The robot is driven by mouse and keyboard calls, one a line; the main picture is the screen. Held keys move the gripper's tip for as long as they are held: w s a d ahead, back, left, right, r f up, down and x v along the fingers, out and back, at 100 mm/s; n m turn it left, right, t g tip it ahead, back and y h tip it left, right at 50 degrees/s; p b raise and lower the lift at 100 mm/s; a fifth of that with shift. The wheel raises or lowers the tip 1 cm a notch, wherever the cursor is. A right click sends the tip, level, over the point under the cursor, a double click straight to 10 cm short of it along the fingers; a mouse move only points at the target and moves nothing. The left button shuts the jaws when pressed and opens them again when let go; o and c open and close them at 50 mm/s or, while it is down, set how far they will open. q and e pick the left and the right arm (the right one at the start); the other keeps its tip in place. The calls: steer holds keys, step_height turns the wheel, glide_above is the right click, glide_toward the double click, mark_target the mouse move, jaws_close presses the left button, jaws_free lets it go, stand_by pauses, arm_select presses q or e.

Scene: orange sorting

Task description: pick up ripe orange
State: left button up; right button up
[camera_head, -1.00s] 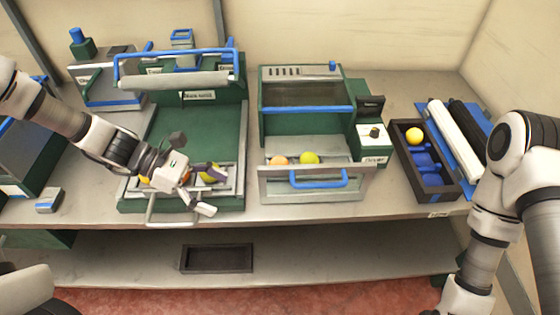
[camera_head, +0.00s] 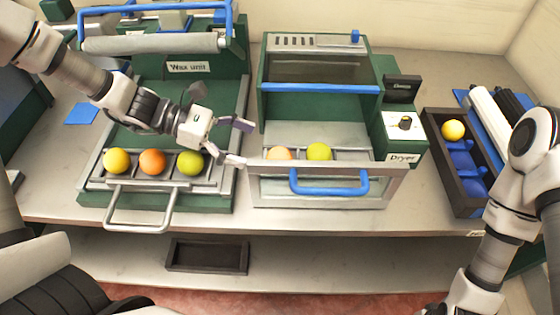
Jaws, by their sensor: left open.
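An orange-coloured fruit (camera_head: 152,161) sits in the middle of the wash station's front rack (camera_head: 210,182). A yellow fruit (camera_head: 117,160) is on its left and a yellow-green fruit (camera_head: 190,162) on its right.
A dark box (camera_head: 434,160) at the right holds a yellow fruit (camera_head: 453,130) and blue dividers. The wash station's wire handle (camera_head: 140,226) and the dryer's blue handle (camera_head: 330,187) stick out in front. An empty dark tray (camera_head: 207,257) lies on the lower shelf.

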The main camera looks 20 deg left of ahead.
mark_target(271, 152)
arm_select(q)
steer(key=x, duration=0.3)
steer(key=shift+s, duration=0.1)
steer(key=shift+d+f, duration=0.2)
steer(key=shift+d, duration=0.05)
steer(key=x, duration=0.5)
steer(key=shift+w+b, duration=0.25)
steer(key=shift+b, duration=0.1)
steer(key=shift+a+r, duration=0.1)
steer(key=shift+a, duration=0.15)
steer(key=shift+c, duration=0.8)
steer(key=shift+s, duration=0.1)
steer(key=c, duration=1.1)
